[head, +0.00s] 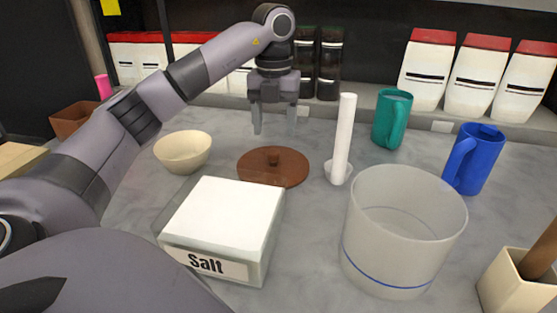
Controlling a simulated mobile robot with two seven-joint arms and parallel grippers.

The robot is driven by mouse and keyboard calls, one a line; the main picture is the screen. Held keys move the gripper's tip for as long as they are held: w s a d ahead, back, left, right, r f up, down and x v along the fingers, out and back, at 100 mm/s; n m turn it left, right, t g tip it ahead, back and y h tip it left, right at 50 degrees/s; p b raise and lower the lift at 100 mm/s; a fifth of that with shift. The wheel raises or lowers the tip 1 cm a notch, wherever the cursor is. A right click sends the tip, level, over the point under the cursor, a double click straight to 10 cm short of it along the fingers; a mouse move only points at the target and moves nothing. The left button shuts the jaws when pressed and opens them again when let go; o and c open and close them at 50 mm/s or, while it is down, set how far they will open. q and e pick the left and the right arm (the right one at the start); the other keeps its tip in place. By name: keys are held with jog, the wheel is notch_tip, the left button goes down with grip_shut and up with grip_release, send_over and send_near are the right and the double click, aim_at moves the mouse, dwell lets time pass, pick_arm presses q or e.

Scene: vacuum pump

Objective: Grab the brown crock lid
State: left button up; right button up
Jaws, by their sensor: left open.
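From this view I cannot tell exactly how high above the lid the fingertips are. A large pale crock with a blue line (400,235) stands open at the front right. My right gripper is not in view.
A white salt box (225,215) stands just in front of the lid. A cream bowl (183,150) is left of it. A white upright stick in a holder (342,140) stands close on the right. Green (392,118) and blue (472,160) pitchers stand farther right.

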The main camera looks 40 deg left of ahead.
aim_at(273, 152)
pick_arm(q)
jog(key=shift+w+a+f, duration=0.15)
jog(key=shift+w+f, duration=0.05)
jog(key=shift+f, duration=0.25)
jog(key=f, duration=0.3)
jog(key=s+f, duration=0.1)
jog(key=f, duration=0.1)
jog(key=shift+f, duration=0.2)
jog(key=shift+w+f, duration=0.1)
jog(key=shift+f, duration=0.4)
grip_shut()
